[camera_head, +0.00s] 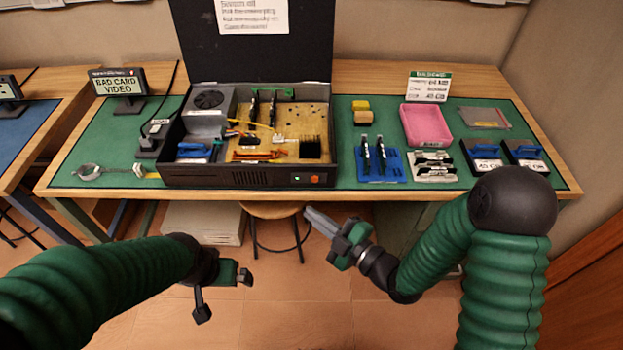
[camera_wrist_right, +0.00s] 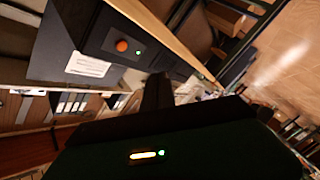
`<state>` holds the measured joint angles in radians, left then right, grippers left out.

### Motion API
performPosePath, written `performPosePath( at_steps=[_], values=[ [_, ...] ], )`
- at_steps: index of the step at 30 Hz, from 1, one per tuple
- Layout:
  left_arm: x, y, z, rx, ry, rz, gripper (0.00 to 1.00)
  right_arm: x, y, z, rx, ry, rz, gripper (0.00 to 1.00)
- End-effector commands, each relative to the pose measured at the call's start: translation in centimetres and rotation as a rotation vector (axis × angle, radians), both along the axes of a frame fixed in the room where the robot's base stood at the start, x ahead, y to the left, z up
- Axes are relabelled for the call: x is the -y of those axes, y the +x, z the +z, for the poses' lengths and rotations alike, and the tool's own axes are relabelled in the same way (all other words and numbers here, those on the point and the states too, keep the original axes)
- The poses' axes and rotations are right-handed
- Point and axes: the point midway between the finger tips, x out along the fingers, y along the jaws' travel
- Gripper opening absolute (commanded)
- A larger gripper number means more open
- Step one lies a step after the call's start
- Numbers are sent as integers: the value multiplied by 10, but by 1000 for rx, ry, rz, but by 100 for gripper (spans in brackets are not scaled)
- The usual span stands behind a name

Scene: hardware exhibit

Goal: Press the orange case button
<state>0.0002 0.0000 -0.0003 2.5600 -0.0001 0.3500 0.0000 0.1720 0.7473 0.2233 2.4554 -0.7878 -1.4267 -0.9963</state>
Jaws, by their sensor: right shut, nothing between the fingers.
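The orange case button (camera_head: 314,179) sits on the front panel of the black open computer case (camera_head: 230,176), near its right end. It also shows in the right wrist view as a round orange button (camera_wrist_right: 122,45) beside a small green light. My right gripper (camera_head: 318,219) is shut and empty. It appears below and in front of the button, apart from it, with its fingers pointing up and left in the head view. In the right wrist view its dark fingers (camera_wrist_right: 157,92) are below the button. My left gripper (camera_head: 224,294) is open and empty, low in front of the table.
The case stands on a green mat on the wooden table (camera_head: 470,194). A blue holder (camera_head: 381,174), pink tray (camera_head: 425,125) and black boxes with blue handles (camera_head: 486,156) are to its right. A stool (camera_head: 272,211) stands under the table. The space before the table is mostly clear.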

Motion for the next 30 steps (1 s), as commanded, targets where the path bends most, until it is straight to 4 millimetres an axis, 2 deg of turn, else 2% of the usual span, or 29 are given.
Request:
performPosePath(
  at_steps=[6, 12, 18, 30],
  values=[
    [0, 0, 6, 0, 0, 0, 100, 2, 34, 1, 1, 2, -3, 0],
    [0, 0, 2, 0, 0, -1, 100, 1, 57, -1, 2, -1, -2, 0],
    [0, 0, 1, 0, 0, 0, 100, 0, 65, 0, 0, -1, -2, 0],
    [0, 0, 1, 0, 0, -1, 100, 1, 65, 0, 0, -1, -2, 0]
  ],
)
